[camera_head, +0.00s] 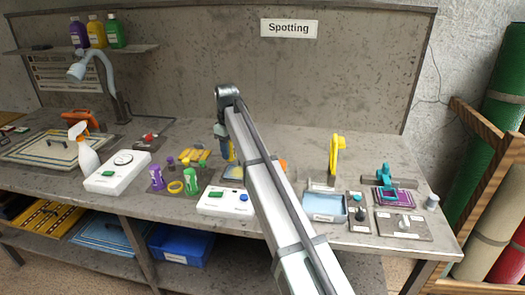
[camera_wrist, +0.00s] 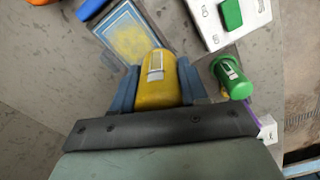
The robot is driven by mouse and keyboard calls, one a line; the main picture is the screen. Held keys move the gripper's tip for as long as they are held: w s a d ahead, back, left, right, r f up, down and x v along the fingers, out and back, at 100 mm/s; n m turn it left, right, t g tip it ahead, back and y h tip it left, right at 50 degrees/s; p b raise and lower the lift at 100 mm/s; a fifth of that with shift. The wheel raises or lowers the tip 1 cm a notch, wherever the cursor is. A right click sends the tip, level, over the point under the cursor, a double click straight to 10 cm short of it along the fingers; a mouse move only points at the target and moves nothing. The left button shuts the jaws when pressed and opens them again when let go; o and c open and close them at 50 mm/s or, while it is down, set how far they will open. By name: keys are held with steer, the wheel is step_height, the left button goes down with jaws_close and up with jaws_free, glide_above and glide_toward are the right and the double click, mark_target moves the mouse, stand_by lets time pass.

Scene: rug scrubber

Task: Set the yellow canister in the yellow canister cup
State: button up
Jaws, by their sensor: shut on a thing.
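My gripper (camera_wrist: 158,84) is shut on the yellow canister (camera_wrist: 157,72), with a blue finger on each side of it. The canister has a pale label. In the head view the canister (camera_head: 231,151) shows only as a thin yellow strip, partly hidden by my arm. It is above or near a blue-edged pad with a yellow patch (camera_wrist: 129,40); I cannot tell whether they touch. A yellow ring (camera_head: 175,187) lies on the dark mat to the left in the head view; it may be the yellow canister cup, but I cannot tell.
A green canister (camera_wrist: 231,77) and a purple canister (camera_head: 156,177) stand on the dark mat. A white box with a green button (camera_head: 222,200) is at the front edge. A spray bottle (camera_head: 83,150) stands farther left. A blue tray (camera_head: 325,206) lies right of my arm.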

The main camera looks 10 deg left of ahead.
steer(key=s+a+f+n, duration=0.1)
steer(key=s+a+n, duration=0.2)
steer(key=a, duration=1.3)
steer(key=shift+n, duration=0.9)
steer(key=shift+s+a+f, duration=0.65)
steer(key=shift+s+f, duration=0.2)
steer(key=shift+f, duration=0.35)
steer(key=shift+s+a+f, duration=0.65)
steer(key=shift+s+f, duration=0.15)
steer(key=shift+f, duration=0.45)
steer(key=shift+s+a+f, duration=0.65)
steer(key=shift+s+f, duration=0.2)
steer(key=shift+f, duration=0.35)
steer(key=shift+f, duration=0.65)
steer(key=o, duration=1.1)
steer(key=shift+c, duration=0.2)
step_height(320, 180, up, 14)
steer(key=shift+f, duration=0.1)
